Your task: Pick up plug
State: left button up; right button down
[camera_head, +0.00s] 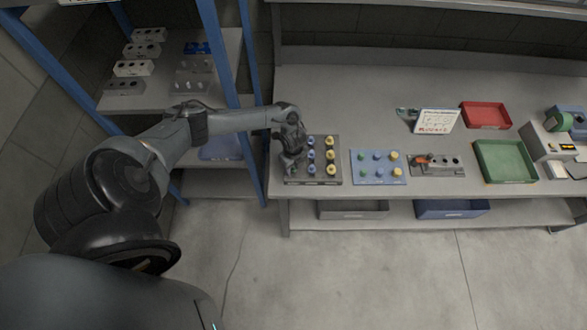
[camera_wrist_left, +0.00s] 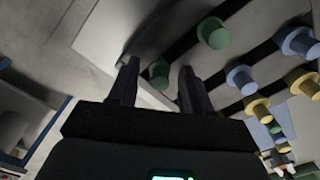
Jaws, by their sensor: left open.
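My left gripper (camera_head: 291,163) reaches down over the left end of a dark plug tray (camera_head: 321,181) on the bench. Rows of blue plugs (camera_head: 311,154) and yellow plugs (camera_head: 331,154) stand upright on its right part, and my gripper covers the left part. In the left wrist view my two fingers (camera_wrist_left: 160,78) are apart. A green plug (camera_wrist_left: 158,71) shows between the fingertips; whether they touch it I cannot tell. Another green plug (camera_wrist_left: 213,33), blue plugs (camera_wrist_left: 300,42) and yellow plugs (camera_wrist_left: 256,104) stand beyond. My right gripper is not in view.
A blue board (camera_head: 367,179) with several plugs and a grey block (camera_head: 450,173) with an orange item lie to the right. A sign (camera_head: 436,121), a red tray (camera_head: 486,115) and a green tray (camera_head: 505,162) stand farther right. A blue-posted rack (camera_head: 217,55) is beside my left arm.

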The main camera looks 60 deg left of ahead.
pick_arm(q)
jog(key=shift+f, duration=0.25)
jog(key=shift+c, duration=0.3)
grip_shut()
jog(key=shift+r, duration=0.1)
